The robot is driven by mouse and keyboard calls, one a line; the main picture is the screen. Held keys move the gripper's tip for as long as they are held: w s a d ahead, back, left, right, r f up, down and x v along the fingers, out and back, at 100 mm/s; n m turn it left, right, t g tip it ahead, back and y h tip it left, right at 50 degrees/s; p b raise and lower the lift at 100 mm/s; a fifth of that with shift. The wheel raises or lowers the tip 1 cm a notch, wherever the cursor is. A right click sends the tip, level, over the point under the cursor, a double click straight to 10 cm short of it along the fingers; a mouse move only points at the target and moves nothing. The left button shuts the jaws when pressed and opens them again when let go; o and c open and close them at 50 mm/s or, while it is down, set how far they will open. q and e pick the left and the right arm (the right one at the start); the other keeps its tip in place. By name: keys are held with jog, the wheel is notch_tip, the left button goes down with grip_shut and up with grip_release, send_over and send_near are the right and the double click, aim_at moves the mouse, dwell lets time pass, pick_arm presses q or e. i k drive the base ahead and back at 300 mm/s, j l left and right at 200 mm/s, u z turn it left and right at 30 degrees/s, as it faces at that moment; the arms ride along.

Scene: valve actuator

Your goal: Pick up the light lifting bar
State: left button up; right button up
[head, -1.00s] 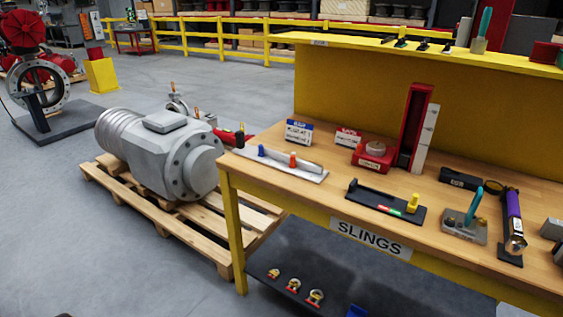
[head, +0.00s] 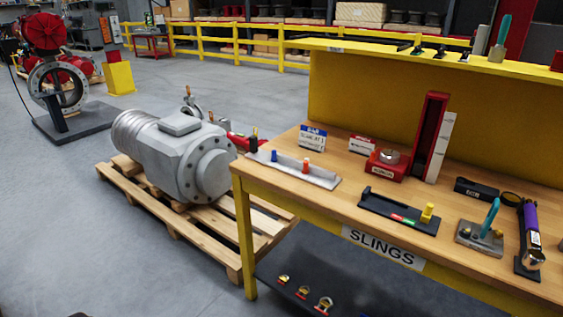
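A long pale grey bar-like piece (head: 325,177) with a blue and a red peg lies near the left end of the wooden workbench (head: 345,201). A small blue and white sign (head: 312,139) stands behind it; its lettering is too small to read surely. A black long piece (head: 385,208) with a yellow block and a green and red strip lies to its right. I cannot tell from labels which one is the light lifting bar. Neither of my grippers is in view.
A grey actuator (head: 178,158) lies on a wooden pallet (head: 235,262) left of the bench. A red stand (head: 427,135), a teal-handled tool (head: 490,217) and a purple-handled tool (head: 531,225) occupy the bench's right.

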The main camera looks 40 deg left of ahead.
aim_at(325, 178)
jog(key=i+j, duration=0.15)
jog(key=j, duration=0.25)
jog(key=i+j, duration=0.15)
jog(key=j, duration=0.2)
jog(key=i+j, duration=0.15)
jog(key=j, duration=0.25)
jog(key=i+j, duration=0.15)
jog(key=j, duration=0.2)
jog(key=i+j, duration=0.2)
jog(key=j, duration=0.2)
jog(key=i+j, duration=0.15)
jog(key=j, duration=0.2)
jog(key=i+j, duration=0.15)
jog(key=j, duration=0.25)
